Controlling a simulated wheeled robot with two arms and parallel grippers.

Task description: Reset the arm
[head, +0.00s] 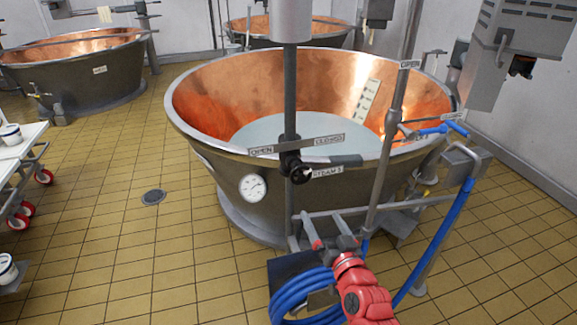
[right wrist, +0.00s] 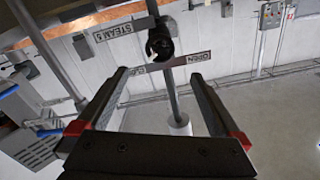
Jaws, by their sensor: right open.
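My right gripper (head: 325,223), on a red arm, is open and empty in front of the near copper vat (head: 200,112). It sits below the black steam valve (head: 292,166), whose handle (head: 335,162) points right under the "OPEN" and "CLOSED" label plate (head: 297,145). The right wrist view shows the two spread fingers of this gripper (right wrist: 160,76) with nothing between them gripped. The black valve (right wrist: 160,42) and its pipe show beyond the fingers, apart from them. My left gripper is in neither view.
A coiled blue hose (head: 305,292) hangs right by my right arm. A vertical pipe (head: 384,175) and a grey box (head: 466,160) stand to the right. A white cart (head: 22,140) is at the left edge. The tiled floor between cart and vat is clear except for a drain (head: 153,197).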

